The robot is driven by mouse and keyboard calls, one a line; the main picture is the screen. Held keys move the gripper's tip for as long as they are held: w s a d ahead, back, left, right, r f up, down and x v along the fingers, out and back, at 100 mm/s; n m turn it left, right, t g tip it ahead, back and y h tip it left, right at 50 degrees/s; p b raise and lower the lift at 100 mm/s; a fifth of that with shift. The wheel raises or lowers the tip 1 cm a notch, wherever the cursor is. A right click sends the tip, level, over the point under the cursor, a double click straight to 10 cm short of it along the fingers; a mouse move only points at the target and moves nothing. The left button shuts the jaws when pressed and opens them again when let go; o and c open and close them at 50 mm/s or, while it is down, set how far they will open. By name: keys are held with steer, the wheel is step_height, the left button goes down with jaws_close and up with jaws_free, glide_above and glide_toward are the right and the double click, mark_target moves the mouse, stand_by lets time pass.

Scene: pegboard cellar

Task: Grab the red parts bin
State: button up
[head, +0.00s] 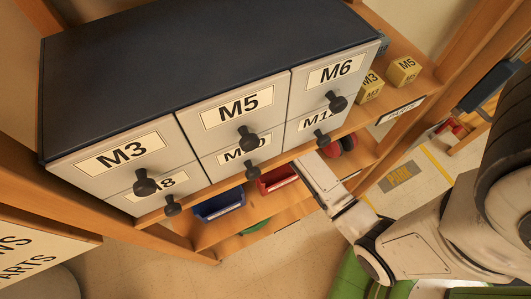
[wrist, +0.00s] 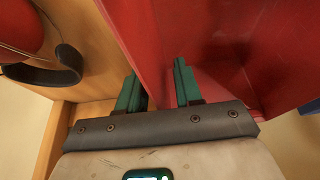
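The red parts bin (head: 276,181) sits on the shelf below the drawer cabinet, partly hidden by the cabinet and its shelf board. In the wrist view the red bin (wrist: 230,45) fills the upper right, very close. My gripper (wrist: 157,78) has its two green fingers apart, with a red wall of the bin showing between them. The left finger is at the bin's left edge and the right finger overlaps the red surface. Contact cannot be made out. In the head view my arm's end reaches to the bin's right side; the fingertips are hidden.
A blue bin (head: 218,207) stands left of the red bin, with a green item (head: 255,227) lower down. Red earmuffs (head: 343,146) lie to the right, also in the wrist view (wrist: 38,40). The drawer cabinet (head: 215,62) overhangs the shelf. Open floor (head: 402,172) lies right.

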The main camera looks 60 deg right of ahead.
jaws_close()
stand_by(1.4)
